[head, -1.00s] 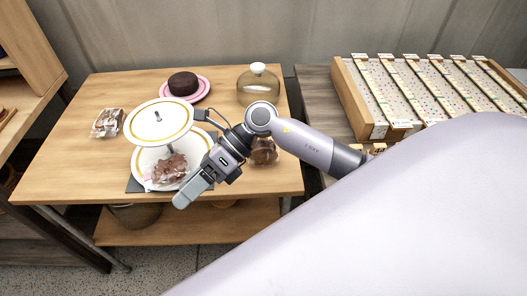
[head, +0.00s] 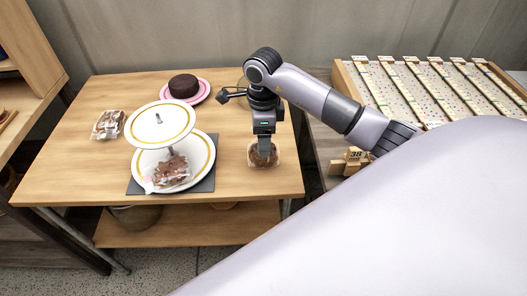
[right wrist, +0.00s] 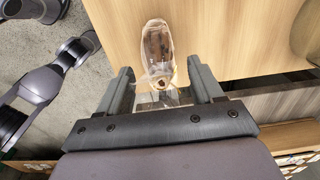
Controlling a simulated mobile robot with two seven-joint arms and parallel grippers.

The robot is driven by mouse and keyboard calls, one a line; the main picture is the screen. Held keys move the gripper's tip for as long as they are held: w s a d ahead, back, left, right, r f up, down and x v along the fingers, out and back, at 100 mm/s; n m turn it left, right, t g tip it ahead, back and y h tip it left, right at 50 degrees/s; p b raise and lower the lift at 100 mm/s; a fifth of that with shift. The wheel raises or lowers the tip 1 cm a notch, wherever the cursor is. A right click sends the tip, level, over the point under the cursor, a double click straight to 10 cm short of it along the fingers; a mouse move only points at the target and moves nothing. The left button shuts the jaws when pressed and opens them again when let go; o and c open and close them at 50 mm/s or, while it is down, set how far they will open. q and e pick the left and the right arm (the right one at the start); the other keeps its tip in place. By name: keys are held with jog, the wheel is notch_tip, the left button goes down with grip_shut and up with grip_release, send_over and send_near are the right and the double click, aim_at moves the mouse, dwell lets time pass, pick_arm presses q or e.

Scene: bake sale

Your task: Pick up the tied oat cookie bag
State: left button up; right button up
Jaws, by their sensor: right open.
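A clear bag with brown contents (head: 257,160) lies near the right front edge of the table; I cannot read a label on it. It also shows in the right wrist view (right wrist: 156,45), with its gathered, tied neck toward me. My right gripper (head: 264,153) points down over this bag and hides part of it. In the right wrist view my right gripper (right wrist: 160,72) is open, with a finger on either side of the bag's neck end. The bag's body lies beyond the fingertips. My left gripper is not in view.
A two-tier cake stand (head: 160,122) has another bag (head: 173,176) on its lower plate. A third bag (head: 108,124) lies at the table's left. A dark cake (head: 183,85) sits on a pink plate behind. A slanted rack (head: 362,110) stands right of the table.

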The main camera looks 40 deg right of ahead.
aim_at(255, 162)
jog(key=shift+f, duration=1.3)
jog(key=c, duration=0.8)
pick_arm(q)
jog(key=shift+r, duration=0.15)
pick_arm(e)
jog(key=shift+o, duration=0.2)
